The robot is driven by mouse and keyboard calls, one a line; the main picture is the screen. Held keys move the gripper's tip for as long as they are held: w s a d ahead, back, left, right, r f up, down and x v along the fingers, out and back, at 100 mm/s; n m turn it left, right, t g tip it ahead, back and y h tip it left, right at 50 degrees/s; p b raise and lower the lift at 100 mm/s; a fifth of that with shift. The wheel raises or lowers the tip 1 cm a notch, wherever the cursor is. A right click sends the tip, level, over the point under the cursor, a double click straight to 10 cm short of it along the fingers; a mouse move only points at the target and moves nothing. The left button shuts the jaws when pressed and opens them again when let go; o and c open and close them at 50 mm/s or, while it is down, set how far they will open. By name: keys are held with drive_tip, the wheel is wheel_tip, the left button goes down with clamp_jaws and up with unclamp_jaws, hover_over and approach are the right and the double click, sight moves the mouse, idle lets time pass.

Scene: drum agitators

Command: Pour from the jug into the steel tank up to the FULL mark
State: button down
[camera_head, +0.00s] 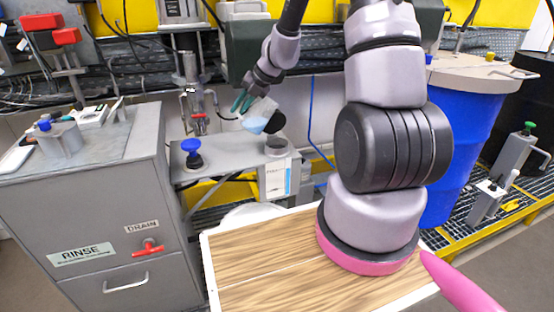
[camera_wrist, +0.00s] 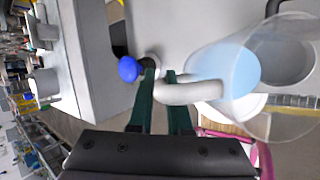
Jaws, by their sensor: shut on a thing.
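A clear jug (camera_head: 262,114) with pale blue liquid is tilted in the air, above and slightly left of the steel tank (camera_head: 276,152). In the wrist view the jug (camera_wrist: 243,90) shows its blue liquid and pale handle (camera_wrist: 190,92). My gripper (camera_head: 241,103) has its green fingers closed on that handle; the fingers (camera_wrist: 160,82) also show in the wrist view. The tank's round opening (camera_wrist: 288,52) lies beyond the jug there, partly covered by it. No falling stream is clear. The FULL mark and the tank's level cannot be read.
A white panel with a blue strip (camera_head: 276,181) hangs in front. A grey rinse cabinet (camera_head: 110,215) is at left, a blue drum (camera_head: 450,140) at right.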

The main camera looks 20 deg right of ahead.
drive_tip(key=shift+a+f+h+b, duration=0.3)
drive_tip(key=shift+h+b, duration=0.15)
drive_tip(key=shift+h, duration=0.35)
drive_tip(key=shift+r+n+h+b, duration=0.5)
drive_tip(key=shift+r+h+b, duration=0.1)
drive_tip(key=shift+h+b, duration=0.15)
drive_tip(key=shift+d+r+h+b, duration=0.1)
drive_tip(key=shift+r+h+b, duration=0.1)
drive_tip(key=shift+h+b, duration=0.55)
drive_tip(key=shift+r, duration=0.1)
drive_tip(key=shift+w+d+r+n+h+b, duration=0.1)
drive_tip(key=shift+d+r+n+h+b, duration=0.15)
drive_tip(key=shift+h+b, duration=0.3)
drive_tip(key=shift+d+h+b, duration=0.1)
drive_tip(key=shift+h+b, duration=0.15)
drive_tip(key=shift+b, duration=0.2)
drive_tip(key=shift+d+r+h+b, duration=0.2)
drive_tip(key=shift+h+b, duration=0.1)
drive_tip(key=shift+b, duration=0.1)
drive_tip(key=shift+f+n, duration=0.15)
drive_tip(key=shift+n, duration=0.1)
